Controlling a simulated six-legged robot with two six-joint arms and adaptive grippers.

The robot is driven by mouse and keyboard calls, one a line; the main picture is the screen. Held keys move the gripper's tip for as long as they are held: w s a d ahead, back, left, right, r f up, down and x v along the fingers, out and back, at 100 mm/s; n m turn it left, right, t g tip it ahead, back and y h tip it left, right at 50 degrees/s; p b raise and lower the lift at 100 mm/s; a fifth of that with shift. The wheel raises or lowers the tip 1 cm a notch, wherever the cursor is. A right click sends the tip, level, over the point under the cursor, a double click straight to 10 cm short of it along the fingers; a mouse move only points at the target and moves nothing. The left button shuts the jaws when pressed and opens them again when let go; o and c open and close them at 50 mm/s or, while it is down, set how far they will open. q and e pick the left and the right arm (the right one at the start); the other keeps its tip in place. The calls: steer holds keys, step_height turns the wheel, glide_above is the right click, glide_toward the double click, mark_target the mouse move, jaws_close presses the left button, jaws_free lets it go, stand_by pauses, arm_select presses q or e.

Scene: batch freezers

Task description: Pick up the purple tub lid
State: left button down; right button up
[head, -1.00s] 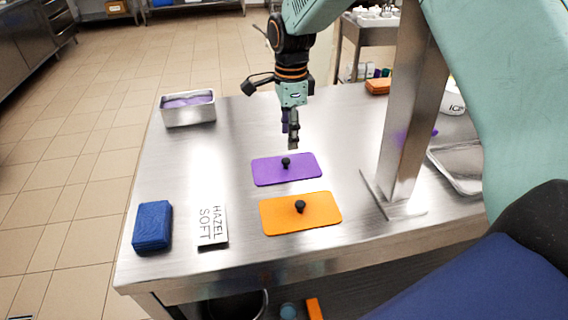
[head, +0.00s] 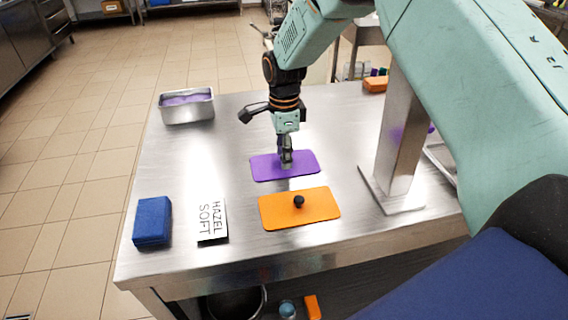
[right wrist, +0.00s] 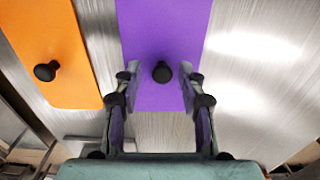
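The purple tub lid (head: 305,162) lies flat on the steel table, behind the orange lid. It also shows in the right wrist view (right wrist: 160,30), with its round black knob (right wrist: 162,72) in the middle. My right gripper (head: 286,164) is down at the purple lid and hides the knob in the head view. In the right wrist view the gripper (right wrist: 161,80) is open, with one finger on each side of the knob and a gap on both sides. My left gripper is not in view.
The orange lid (head: 320,212) with a black knob lies just in front. A blue cloth block (head: 152,220) and a "HAZEL SOFT" card (head: 212,219) lie to the left. A metal tub (head: 188,109) stands at the back left. A steel post (head: 400,140) rises at the right.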

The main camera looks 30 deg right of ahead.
steer(key=shift+w+d+f, duration=0.1)
steer(key=shift+d+f, duration=0.05)
steer(key=shift+d, duration=0.1)
steer(key=c, duration=0.4)
steer(key=shift+a, duration=0.2)
jaws_close()
steer(key=shift+d+r, duration=0.1)
steer(key=shift+r, duration=0.1)
steer(key=shift+r, duration=0.35)
step_height(320, 180, up, 9)
